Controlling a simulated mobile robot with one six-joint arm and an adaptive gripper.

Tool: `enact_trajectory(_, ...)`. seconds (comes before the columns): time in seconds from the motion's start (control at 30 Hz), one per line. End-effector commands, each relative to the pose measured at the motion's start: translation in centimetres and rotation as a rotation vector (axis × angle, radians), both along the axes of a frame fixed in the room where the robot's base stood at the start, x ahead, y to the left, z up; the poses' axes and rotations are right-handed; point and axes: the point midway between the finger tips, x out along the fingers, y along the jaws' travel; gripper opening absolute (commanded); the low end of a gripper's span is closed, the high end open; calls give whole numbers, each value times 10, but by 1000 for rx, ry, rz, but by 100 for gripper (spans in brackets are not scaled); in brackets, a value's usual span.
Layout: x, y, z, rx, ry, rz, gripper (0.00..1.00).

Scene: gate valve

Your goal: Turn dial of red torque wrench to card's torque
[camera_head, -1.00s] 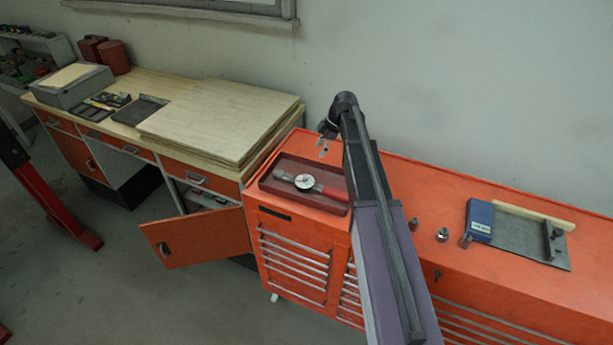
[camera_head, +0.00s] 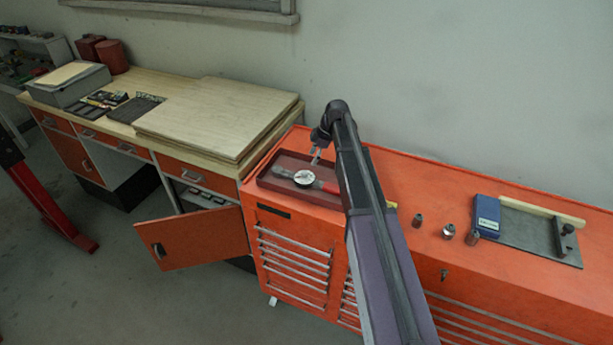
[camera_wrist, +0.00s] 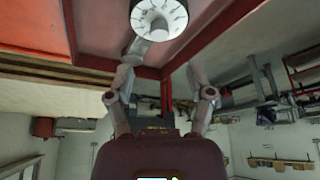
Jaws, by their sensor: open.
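The red torque wrench (camera_head: 328,187) lies in a dark red tray (camera_head: 274,185) on the orange tool cabinet. Its round white dial (camera_head: 304,177) faces up, and the dial also shows at the top of the wrist view (camera_wrist: 158,14). My gripper (camera_head: 316,158) is above the tray's back side, near the dial and apart from it. In the wrist view my gripper (camera_wrist: 160,84) has its two fingers spread with nothing between them. A blue card box (camera_head: 487,216) with a small white label stands at the right; its text is too small to read. My arm covers the wrench's handle end.
Several small metal sockets (camera_head: 449,231) stand on the cabinet top (camera_head: 410,185), right of my arm. A grey plate (camera_head: 540,238) with a black knob lies at the far right. A wooden bench with stacked boards (camera_head: 215,115) adjoins at left, above an open orange door (camera_head: 190,238).

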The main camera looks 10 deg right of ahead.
Motion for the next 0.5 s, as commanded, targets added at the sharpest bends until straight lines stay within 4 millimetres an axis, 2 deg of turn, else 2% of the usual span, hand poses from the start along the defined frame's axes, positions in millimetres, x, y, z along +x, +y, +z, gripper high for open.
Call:
enact_trajectory(0.03, 0, 2, -8, 0, 0, 0, 69)
enact_trajectory(0.5, 1, 17, -44, 0, 0, 0, 69)
